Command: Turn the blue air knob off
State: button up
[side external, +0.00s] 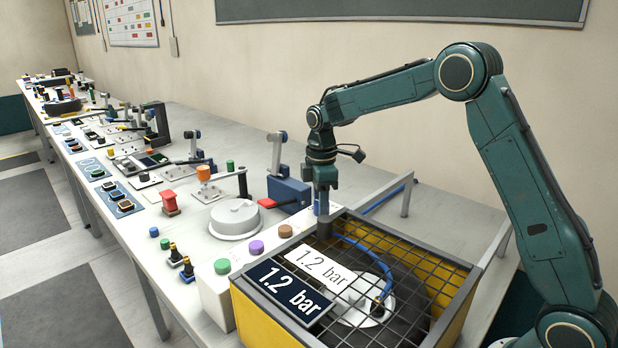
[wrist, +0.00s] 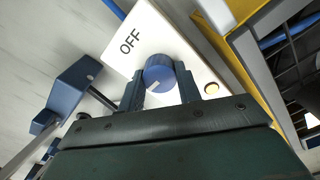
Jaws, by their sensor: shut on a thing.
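The blue air knob (wrist: 159,72) sits on a white panel (wrist: 180,42) in the wrist view. Black letters reading OFF stand on the panel, up and left of the knob. A short white mark on the knob lies toward its lower left, not toward the letters. My gripper (wrist: 161,84) is shut on the knob, one dark blue finger on each side. In the side external view my gripper (side external: 322,208) points down behind the caged yellow box, and it largely hides the knob there.
A blue clamp (side external: 289,190) with a red handle stands left of my gripper.

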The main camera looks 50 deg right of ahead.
jog(key=shift+m, duration=0.5)
jog(key=m, duration=0.3)
jog(key=shift+m, duration=0.3)
jog(key=m, duration=0.4)
jog(key=shift+w+m, duration=0.1)
jog(key=shift+m, duration=0.2)
jog(key=m, duration=0.4)
jog(key=shift+d, duration=0.1)
jog(key=m, duration=0.4)
jog(key=shift+m, duration=0.3)
jog(key=o, duration=1)
jog(key=shift+r, duration=0.1)
